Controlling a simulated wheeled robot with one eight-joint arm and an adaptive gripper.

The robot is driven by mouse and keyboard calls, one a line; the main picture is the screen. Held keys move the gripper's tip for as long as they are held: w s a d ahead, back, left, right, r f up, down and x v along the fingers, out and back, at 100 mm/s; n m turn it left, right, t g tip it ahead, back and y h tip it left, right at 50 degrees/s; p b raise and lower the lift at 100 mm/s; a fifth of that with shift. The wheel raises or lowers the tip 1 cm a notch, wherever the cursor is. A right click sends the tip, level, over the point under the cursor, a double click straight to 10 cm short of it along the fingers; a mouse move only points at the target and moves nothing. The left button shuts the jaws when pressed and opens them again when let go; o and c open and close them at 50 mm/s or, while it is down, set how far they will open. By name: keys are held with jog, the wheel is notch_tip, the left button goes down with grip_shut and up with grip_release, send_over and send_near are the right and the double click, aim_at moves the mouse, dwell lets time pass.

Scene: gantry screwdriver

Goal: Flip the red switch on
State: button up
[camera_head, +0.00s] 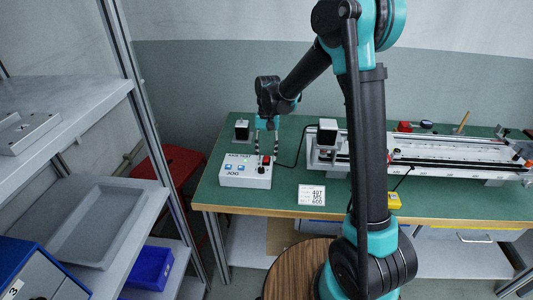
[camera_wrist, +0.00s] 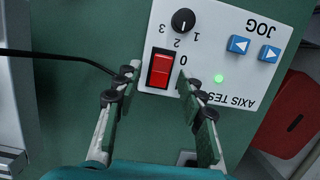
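In the head view the switch (camera_head: 266,160) sits at the top right of the box (camera_head: 232,171) on the green table. My gripper (camera_wrist: 158,78) is open, its two fingers on either side of the switch in the wrist view. In the head view my gripper (camera_head: 266,150) points down over the box. I cannot tell whether the fingertips touch the box.
The box also carries a black knob (camera_wrist: 183,21), blue arrow buttons (camera_wrist: 238,45) and a lit green lamp (camera_wrist: 218,79). A black cable (camera_wrist: 70,57) leaves the box. A long gantry rail (camera_head: 460,150) stands to the right, and a label card (camera_head: 311,195) lies in front.

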jog(key=shift+r, duration=0.15)
jog(key=v, duration=1.1)
jog(key=shift+r, duration=0.4)
